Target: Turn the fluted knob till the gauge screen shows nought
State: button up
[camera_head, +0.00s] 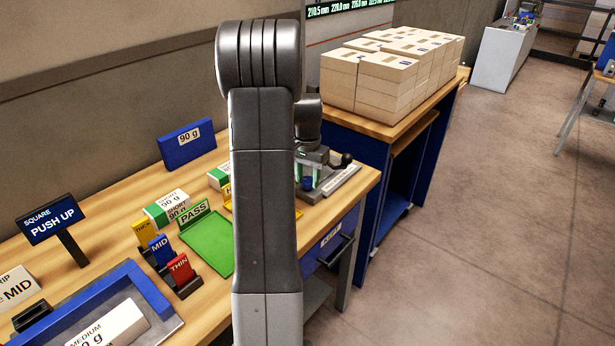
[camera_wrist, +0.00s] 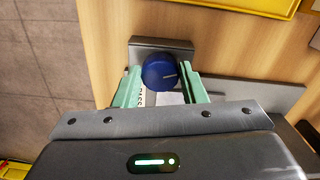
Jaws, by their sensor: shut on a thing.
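The blue knob (camera_wrist: 159,71) is between the two green fingers of my gripper (camera_wrist: 162,86) in the wrist view. The fingers are shut on its sides. A light line on the knob's face points to the right. Its fluting is too small to make out. In the head view the knob (camera_head: 307,183) is a small blue spot at the gauge (camera_head: 338,182), near the bench's far right corner, and my arm hides part of it. I cannot make out the gauge screen in either view.
Close left of my arm stand a green PASS tray (camera_head: 208,245), a yellow tray (camera_wrist: 262,5) and thickness blocks (camera_head: 180,272). A black ball-ended lever (camera_head: 346,159) rises by the gauge. Stacked reams (camera_head: 390,70) stand on the table behind.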

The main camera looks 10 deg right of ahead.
aim_at(308, 180)
jog(key=shift+n, duration=1.9)
jog(key=o, duration=1)
notch_tip(308, 180, up, 14)
jog(key=shift+f+b, duration=0.1)
jog(key=shift+b, duration=0.3)
notch_tip(308, 180, down, 14)
jog(key=shift+r+p, duration=0.1)
jog(key=shift+p, duration=0.3)
